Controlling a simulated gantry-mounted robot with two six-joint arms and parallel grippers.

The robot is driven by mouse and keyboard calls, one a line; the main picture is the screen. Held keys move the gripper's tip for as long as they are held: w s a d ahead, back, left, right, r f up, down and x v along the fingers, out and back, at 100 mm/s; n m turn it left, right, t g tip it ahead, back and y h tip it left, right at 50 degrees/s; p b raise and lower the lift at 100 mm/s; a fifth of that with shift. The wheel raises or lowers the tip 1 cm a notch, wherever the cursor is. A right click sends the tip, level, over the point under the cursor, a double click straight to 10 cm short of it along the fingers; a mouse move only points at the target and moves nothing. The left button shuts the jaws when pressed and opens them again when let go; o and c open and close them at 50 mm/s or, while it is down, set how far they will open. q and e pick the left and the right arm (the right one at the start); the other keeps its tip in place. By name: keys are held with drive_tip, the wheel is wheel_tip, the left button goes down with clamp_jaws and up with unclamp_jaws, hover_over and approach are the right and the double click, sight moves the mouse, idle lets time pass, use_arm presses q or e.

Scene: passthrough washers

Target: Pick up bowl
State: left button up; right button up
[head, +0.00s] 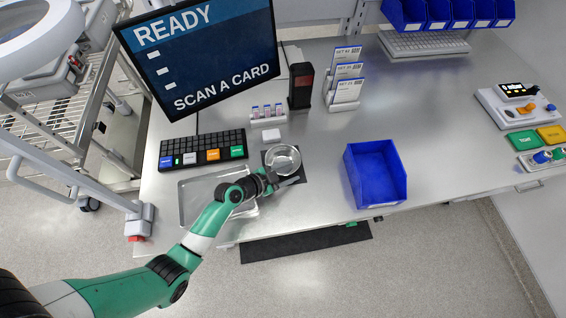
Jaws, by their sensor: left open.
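A shiny metal bowl (283,157) stands upright on a dark mat (298,173) near the table's front edge. My left gripper (281,183) is open right at the bowl's near side, low over the mat. Whether its fingers touch the bowl or straddle its rim is too small to tell. My right gripper is not in view.
A metal tray (190,205) lies left of the bowl, partly under my left arm. A keypad (203,150) and a screen (205,55) stand behind it. A blue bin (376,175) stands to the right. A scanner (301,86) and card holders (345,82) stand farther back.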

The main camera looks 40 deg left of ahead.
use_arm(q)
clamp_jaws()
idle(0.5)
drive_tip(key=shift+r, duration=0.45)
wheel_tip(320, 180, up, 3)
drive_tip(key=shift+s+r+p, duration=0.1)
drive_tip(key=shift+p, duration=0.9)
drive_tip(key=s+d+r+p, duration=0.3)
drive_tip(key=s+d+r, duration=0.2)
drive_tip(key=s+r, duration=0.4)
drive_tip(key=s, duration=0.3)
drive_tip(key=shift+s+d, duration=0.2)
drive_tip(key=shift+s, duration=0.2)
